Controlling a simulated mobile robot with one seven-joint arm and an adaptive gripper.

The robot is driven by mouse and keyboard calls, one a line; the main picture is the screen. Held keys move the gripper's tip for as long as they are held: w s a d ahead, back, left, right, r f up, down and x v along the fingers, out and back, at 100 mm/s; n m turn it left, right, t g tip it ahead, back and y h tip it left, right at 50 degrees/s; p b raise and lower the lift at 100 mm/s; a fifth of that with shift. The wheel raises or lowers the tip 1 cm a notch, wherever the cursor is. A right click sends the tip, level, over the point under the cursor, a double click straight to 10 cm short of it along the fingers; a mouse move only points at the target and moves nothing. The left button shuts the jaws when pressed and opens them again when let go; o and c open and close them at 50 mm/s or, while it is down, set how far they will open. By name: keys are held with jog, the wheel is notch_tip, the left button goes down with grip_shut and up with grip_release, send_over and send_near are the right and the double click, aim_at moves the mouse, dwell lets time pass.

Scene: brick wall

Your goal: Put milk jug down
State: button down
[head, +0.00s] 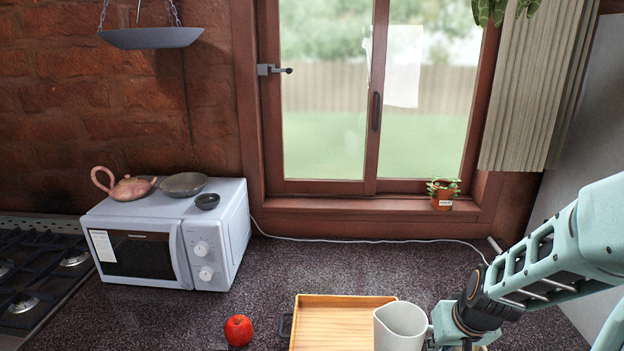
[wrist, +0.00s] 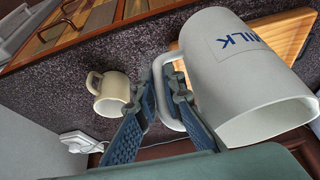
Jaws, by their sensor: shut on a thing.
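The white milk jug (head: 400,328) is at the bottom of the head view, in front of the right part of a wooden tray (head: 340,303). In the wrist view the jug (wrist: 240,75) is large and tilted in the picture, with blue "MILK" lettering on its side. My gripper (wrist: 168,82) is shut on the jug's handle, with the blue finger pads at the handle. In the head view my gripper is mostly hidden at the lower right. The jug's base is cut off in the head view, so I cannot tell its height over the tray or counter.
A red apple (head: 238,330) lies left of the tray. A white microwave (head: 168,240) carries a teapot and bowls. A cream mug (wrist: 112,95) stands on the counter in the wrist view. A potted plant (head: 443,197) sits on the sill.

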jog(key=w+a+r, duration=0.1)
jog(key=w+a, duration=0.3)
jog(key=a, duration=0.4)
jog(key=w+a+r+n, duration=0.1)
jog(key=w+a+r, duration=0.1)
jog(key=w+a, duration=0.2)
jog(key=a, duration=0.3)
jog(key=shift+w+a+n+y, duration=0.3)
jog(key=shift+w+a, duration=0.05)
jog(key=shift+a, duration=0.05)
jog(key=shift+a+r, duration=0.15)
jog(key=shift+w, duration=0.15)
dwell(1.1)
